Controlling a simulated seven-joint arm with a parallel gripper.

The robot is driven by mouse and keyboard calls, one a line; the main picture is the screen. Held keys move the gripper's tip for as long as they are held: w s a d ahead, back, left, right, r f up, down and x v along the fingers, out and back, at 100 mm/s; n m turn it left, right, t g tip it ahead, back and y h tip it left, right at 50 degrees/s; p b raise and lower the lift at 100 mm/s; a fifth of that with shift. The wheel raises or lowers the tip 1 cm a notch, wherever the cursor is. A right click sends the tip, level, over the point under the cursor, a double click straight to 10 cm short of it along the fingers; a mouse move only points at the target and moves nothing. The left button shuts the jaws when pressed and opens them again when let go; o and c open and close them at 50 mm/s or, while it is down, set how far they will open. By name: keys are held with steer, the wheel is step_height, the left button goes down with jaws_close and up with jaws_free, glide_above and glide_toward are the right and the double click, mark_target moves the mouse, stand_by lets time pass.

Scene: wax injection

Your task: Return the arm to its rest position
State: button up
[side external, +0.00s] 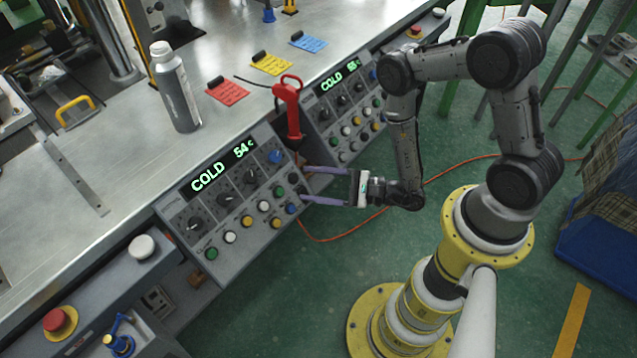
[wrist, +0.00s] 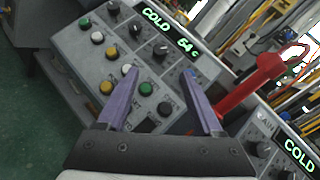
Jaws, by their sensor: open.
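My gripper (side external: 304,184) is open and empty, with its two purple fingers pointing left at the right end of the near control panel (side external: 222,190). In the wrist view my gripper (wrist: 160,88) spreads its fingers in front of the same panel's buttons (wrist: 127,70). I cannot tell whether a fingertip touches the panel. My arm bends down from its yellow base stand to the panel front. The near panel's display reads COLD 54 in the side view.
A red-handled tool (side external: 290,110) stands between the near panel and a second panel (side external: 345,105), just beyond my fingers. A grey bottle (side external: 175,90) and red, yellow and blue tags (side external: 227,92) are on the metal table (side external: 120,170). An orange cable (side external: 335,237) crosses the open green floor.

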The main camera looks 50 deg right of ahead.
steer(key=shift+s+d, duration=0.25)
steer(key=shift+s, duration=0.2)
